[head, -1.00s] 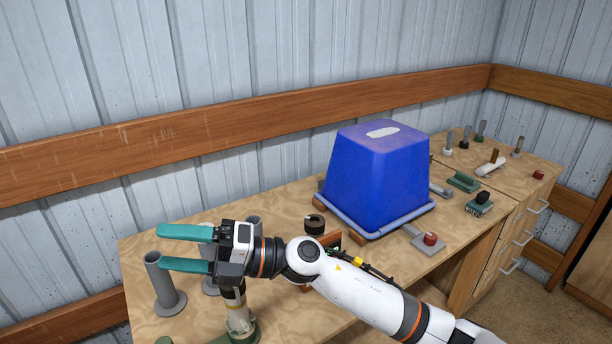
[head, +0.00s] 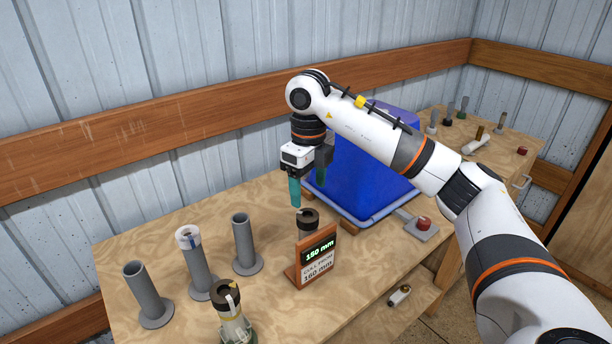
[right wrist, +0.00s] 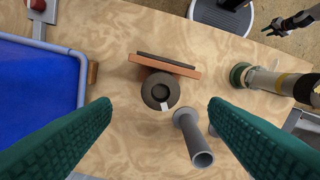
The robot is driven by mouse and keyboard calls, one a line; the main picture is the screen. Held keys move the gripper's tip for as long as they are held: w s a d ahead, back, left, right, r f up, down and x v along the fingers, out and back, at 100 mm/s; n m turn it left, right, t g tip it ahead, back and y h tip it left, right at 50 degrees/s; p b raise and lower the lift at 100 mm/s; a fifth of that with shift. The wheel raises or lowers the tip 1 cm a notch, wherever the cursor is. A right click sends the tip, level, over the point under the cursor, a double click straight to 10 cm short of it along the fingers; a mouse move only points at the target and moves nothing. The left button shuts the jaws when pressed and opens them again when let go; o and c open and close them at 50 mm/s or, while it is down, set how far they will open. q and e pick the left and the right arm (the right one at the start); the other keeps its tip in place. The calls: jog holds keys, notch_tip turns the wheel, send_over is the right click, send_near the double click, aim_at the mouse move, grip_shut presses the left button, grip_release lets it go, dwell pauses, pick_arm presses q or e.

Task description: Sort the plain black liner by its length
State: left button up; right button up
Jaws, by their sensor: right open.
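The plain black liner (head: 308,217) stands upright just behind the wooden length sign (head: 312,258), which reads 150 mm above "cull from 160 mm". In the right wrist view the liner (right wrist: 160,92) shows from above as a dark ring with a small pale mark. My right gripper (head: 308,200) points down above and behind it, open and empty. The teal fingertips (right wrist: 160,112) lie either side of the liner, apart from it. What looks like my left gripper (right wrist: 292,22) shows small at the right wrist view's upper right corner; its jaws are unclear.
Grey posts (head: 148,293) and (head: 244,245) stand bare on the left.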

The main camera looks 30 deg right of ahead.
aim_at(308, 215)
notch_tip(308, 215, down, 9)
jog(key=p, duration=0.2)
jog(key=shift+r+p, duration=0.1)
jog(key=shift+p, duration=0.3)
jog(key=shift+f, duration=0.7)
grip_shut()
jog(key=shift+r, duration=0.15)
jog(key=shift+r+p, duration=0.4)
jog(key=shift+r, duration=0.15)
